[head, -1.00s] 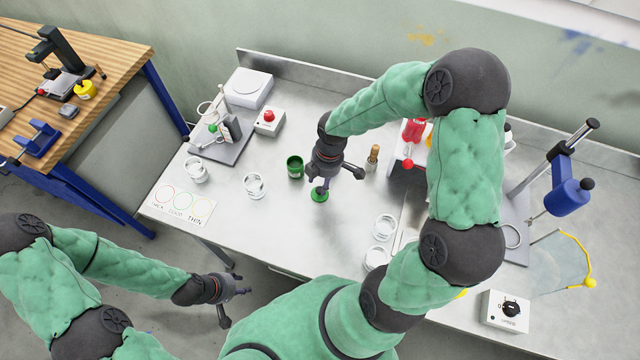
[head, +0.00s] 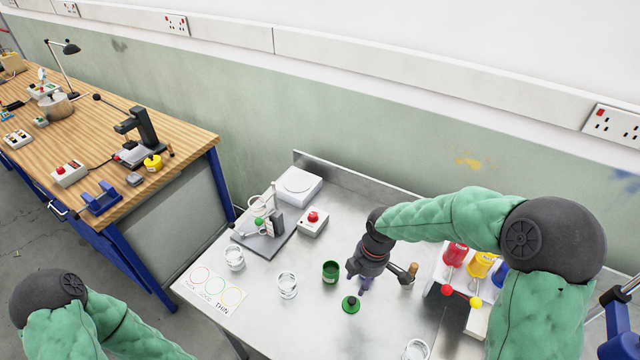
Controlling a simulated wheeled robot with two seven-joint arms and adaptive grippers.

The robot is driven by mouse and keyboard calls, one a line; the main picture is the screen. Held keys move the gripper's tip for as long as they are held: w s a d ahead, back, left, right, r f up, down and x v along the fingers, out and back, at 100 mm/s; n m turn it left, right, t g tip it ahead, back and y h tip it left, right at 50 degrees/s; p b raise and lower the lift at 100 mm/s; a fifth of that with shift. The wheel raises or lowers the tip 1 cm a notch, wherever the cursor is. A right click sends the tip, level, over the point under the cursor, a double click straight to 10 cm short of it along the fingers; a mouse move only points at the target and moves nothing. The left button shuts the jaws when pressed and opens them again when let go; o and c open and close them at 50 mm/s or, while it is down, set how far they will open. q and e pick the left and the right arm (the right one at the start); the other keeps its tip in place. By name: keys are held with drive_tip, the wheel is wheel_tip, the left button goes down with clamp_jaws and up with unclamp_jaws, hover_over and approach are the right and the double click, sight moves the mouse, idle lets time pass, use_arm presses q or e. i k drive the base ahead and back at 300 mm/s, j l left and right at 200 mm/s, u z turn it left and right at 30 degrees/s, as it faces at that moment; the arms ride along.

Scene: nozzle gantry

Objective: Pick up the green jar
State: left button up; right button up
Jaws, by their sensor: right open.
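The green jar (head: 330,271) stands upright and open-topped on the metal table, left of my right gripper. A green lid with a dark knob (head: 350,304) lies on the table in front of it. My right gripper (head: 372,282) is open, with its fingers pointing down just right of the jar and behind the lid. It holds nothing that I can see, and its height above the table is hard to tell. My left arm shows at the bottom left, but its gripper is out of the frame.
Two clear glass jars (head: 288,285) (head: 234,258) stand left of the green jar, by a card with coloured circles (head: 210,291). A white box with a red button (head: 313,223) is behind. A rack (head: 462,290) with red and yellow containers is right of the gripper.

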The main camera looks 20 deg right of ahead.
sight(331, 268)
drive_tip(key=k+j, duration=0.85)
